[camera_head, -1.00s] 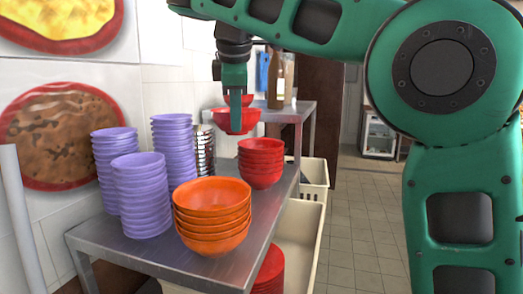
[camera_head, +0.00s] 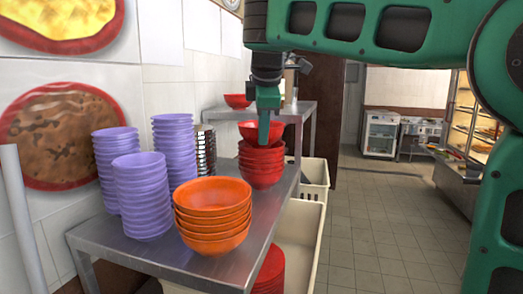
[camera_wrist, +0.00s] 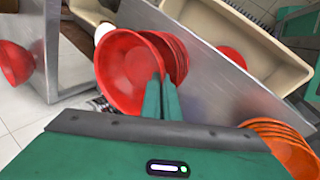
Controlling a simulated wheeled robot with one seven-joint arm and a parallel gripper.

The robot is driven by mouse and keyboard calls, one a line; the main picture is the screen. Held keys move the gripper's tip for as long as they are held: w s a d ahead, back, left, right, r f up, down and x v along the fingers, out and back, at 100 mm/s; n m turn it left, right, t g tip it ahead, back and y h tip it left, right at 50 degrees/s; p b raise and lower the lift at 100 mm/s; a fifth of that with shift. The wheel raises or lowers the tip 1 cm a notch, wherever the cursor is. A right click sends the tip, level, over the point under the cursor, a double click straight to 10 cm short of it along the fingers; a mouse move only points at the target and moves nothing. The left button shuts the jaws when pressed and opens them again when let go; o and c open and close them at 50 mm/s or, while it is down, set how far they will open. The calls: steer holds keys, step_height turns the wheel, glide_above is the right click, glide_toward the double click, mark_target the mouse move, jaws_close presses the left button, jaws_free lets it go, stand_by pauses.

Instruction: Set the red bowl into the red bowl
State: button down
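My gripper (camera_head: 264,142) points down with its green fingers shut on the rim of a red bowl (camera_head: 248,130). The bowl is right over a stack of red bowls (camera_head: 260,172) on the metal table. I cannot tell whether the held bowl touches the top one. In the wrist view my gripper (camera_wrist: 161,82) pinches the near rim of the held bowl (camera_wrist: 122,72). The stacked red bowls (camera_wrist: 180,58) show behind it, partly hidden and slightly offset from it.
A stack of orange bowls (camera_head: 212,215) and several purple bowl stacks (camera_head: 142,195) stand on the metal table (camera_head: 160,256). A metal cylinder (camera_head: 206,150) is behind them. Another red bowl (camera_head: 237,101) is on the back shelf. Beige bins (camera_head: 305,225) are beside the table.

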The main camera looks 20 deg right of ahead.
mark_target(263, 152)
steer(key=shift+s+f, duration=0.1)
steer(key=shift+f, duration=1.95)
steer(key=c, duration=2)
jaws_free()
steer(key=shift+f, duration=0.1)
steer(key=shift+v, duration=5.95)
steer(key=shift+d, duration=0.1)
